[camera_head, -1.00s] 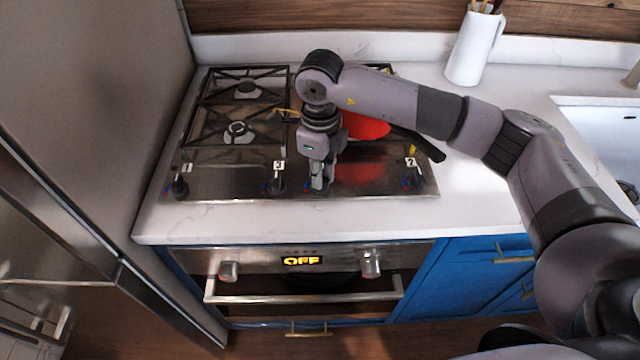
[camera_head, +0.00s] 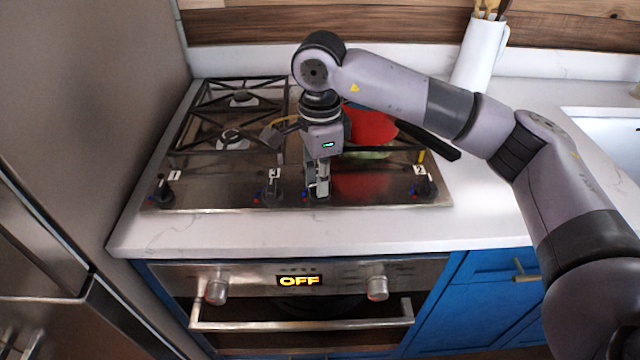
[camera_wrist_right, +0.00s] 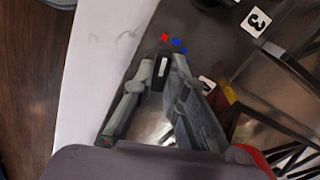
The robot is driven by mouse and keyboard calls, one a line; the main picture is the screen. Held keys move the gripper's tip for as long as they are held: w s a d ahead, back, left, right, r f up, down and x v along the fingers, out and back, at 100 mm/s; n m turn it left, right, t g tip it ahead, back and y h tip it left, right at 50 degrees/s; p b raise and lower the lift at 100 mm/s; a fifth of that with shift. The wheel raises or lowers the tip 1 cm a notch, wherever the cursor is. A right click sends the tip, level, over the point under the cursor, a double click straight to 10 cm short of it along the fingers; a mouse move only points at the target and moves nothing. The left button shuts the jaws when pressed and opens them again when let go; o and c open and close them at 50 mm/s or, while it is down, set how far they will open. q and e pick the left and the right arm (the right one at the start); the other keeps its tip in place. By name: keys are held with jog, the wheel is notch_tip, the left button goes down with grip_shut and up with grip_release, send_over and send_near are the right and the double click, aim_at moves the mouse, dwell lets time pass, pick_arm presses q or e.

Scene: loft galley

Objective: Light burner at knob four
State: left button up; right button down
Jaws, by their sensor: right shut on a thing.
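The steel gas cooktop (camera_head: 215,188) has a row of knobs along its front, with labels reading 1, 3 and 2. My right gripper (camera_head: 318,190) points down at the knob between those labelled 3 and 2. In the right wrist view, my gripper (camera_wrist_right: 160,68) is shut on this dark knob (camera_wrist_right: 161,67), which has a white line on it. Its label (camera_wrist_right: 207,84) is mostly hidden by a finger, so I cannot read the number. Red and blue marks show beside the knob. The knob labelled 3 (camera_head: 273,190) is just to the left. I see no flame.
A red pan (camera_head: 372,128) with a black handle (camera_head: 428,140) sits on the right burners, partly behind my gripper. The left burners (camera_head: 233,138) are bare. A white utensil holder (camera_head: 480,52) stands at the back right. The oven display (camera_head: 299,281) reads OFF.

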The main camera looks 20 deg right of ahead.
jog(key=shift+n, duration=0.3)
jog(key=c, duration=1.6)
grip_release()
jog(key=shift+r, duration=0.1)
notch_tip(320, 180, up, 12)
